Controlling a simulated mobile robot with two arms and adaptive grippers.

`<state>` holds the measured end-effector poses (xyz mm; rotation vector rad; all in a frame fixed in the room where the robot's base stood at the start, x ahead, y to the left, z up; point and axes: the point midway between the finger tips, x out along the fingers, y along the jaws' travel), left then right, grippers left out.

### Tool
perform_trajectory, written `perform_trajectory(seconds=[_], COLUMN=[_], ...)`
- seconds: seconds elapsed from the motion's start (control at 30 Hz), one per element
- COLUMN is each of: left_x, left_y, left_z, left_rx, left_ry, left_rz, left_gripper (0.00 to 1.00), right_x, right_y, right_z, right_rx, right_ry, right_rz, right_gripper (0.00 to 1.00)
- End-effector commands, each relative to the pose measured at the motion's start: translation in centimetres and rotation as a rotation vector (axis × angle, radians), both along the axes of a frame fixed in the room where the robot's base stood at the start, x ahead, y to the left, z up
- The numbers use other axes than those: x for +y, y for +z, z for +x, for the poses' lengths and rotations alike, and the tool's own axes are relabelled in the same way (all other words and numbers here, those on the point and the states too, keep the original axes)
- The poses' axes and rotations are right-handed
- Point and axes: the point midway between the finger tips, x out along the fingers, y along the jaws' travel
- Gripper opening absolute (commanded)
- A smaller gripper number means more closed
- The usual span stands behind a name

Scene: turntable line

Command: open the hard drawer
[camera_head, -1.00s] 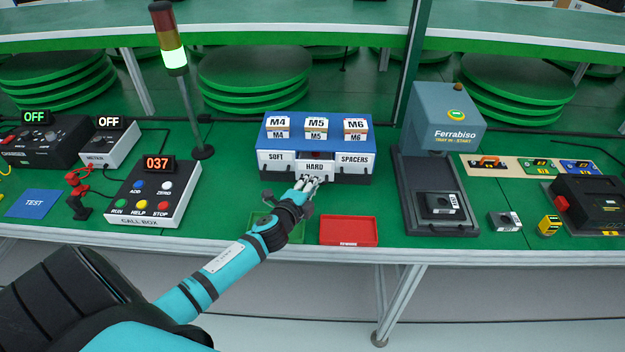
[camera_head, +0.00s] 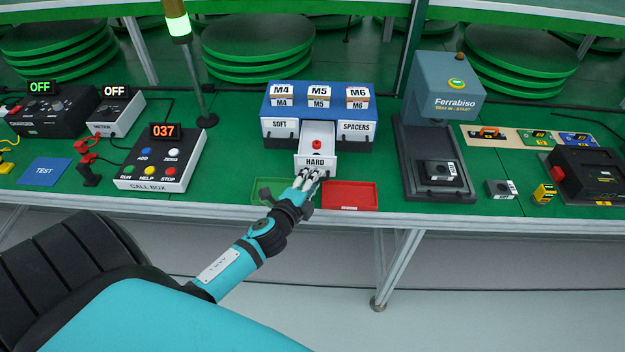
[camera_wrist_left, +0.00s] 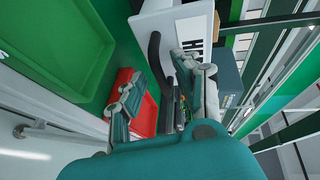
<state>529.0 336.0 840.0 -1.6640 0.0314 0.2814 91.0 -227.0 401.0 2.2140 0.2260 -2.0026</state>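The hard drawer (camera_head: 318,163) is pulled out toward me from the middle of the blue-topped drawer unit (camera_head: 293,103). A small red knobbed object (camera_head: 317,146) shows inside it. My left gripper (camera_head: 306,186) is at the drawer's front, just below the HARD label. In the left wrist view the black curved handle (camera_wrist_left: 156,62) lies between the spread fingers of the left gripper (camera_wrist_left: 168,88), with a visible gap to the left finger. The gripper looks open around the handle; contact with the right finger is unclear. My right gripper is not in view.
A green tray (camera_head: 262,190) and a red tray (camera_head: 349,196) lie at the table's front edge, either side of the hand. The call box (camera_head: 160,170) stands left. The grey Ferrabiso machine (camera_head: 443,85) stands right. The SOFT and SPACERS drawers (camera_head: 357,131) are closed.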

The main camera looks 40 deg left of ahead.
Motion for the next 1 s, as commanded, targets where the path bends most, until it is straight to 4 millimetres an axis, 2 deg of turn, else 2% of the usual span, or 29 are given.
perform_trajectory(seconds=[0.17, 0.33, 0.8, 1.0], left_x=[0.0, -0.2, -1.4, -1.7], left_y=[0.1, 0.2, 2.0, 2.4], left_z=[0.0, -0.9, -9.7, -11.4], left_rx=[-0.002, -0.001, 0.002, 0.000], left_ry=[-0.001, 0.000, 0.001, 0.000], left_rz=[-0.001, -0.002, -0.003, -0.002], left_gripper=[0.33, 0.33, 0.33, 0.33], right_x=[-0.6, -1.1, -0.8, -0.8], right_y=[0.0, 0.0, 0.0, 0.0], right_z=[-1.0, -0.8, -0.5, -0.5], right_rx=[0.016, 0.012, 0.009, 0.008], right_ry=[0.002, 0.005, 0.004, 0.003], right_rz=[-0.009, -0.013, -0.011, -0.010], right_gripper=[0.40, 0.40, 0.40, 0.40])
